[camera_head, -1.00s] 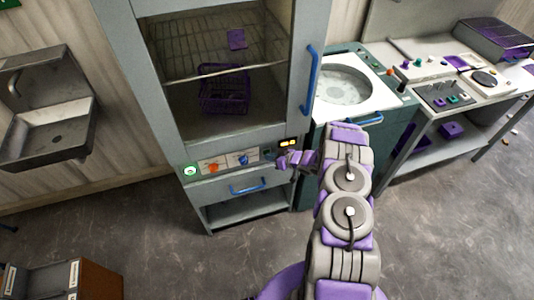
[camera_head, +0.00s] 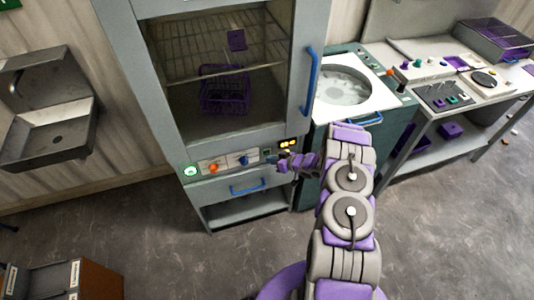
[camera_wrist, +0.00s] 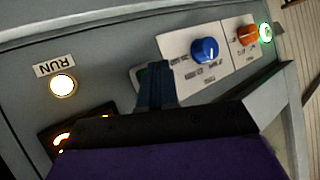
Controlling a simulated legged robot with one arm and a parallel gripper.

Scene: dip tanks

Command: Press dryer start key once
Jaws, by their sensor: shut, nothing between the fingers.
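The dryer cabinet (camera_head: 190,100) has a control panel (camera_head: 228,163) under its glass door. In the wrist view the panel shows a blue knob (camera_wrist: 205,50), an orange knob (camera_wrist: 247,34) and a lit green round light (camera_wrist: 266,33). A green key (camera_wrist: 140,75) is mostly hidden behind my dark fingers. A lamp marked RUN (camera_wrist: 62,84) glows warm white. An amber display (camera_wrist: 62,138) is partly covered. My gripper (camera_head: 279,162) is shut and empty, at the panel's right end; it also shows in the wrist view (camera_wrist: 155,75). I cannot tell whether the fingertips touch the key.
A blue drawer handle (camera_head: 247,188) sits below the panel and a blue door handle (camera_head: 309,80) above right. A dip tank (camera_head: 345,85) stands to the right, beside a bench with controls (camera_head: 440,97). Open floor lies in front.

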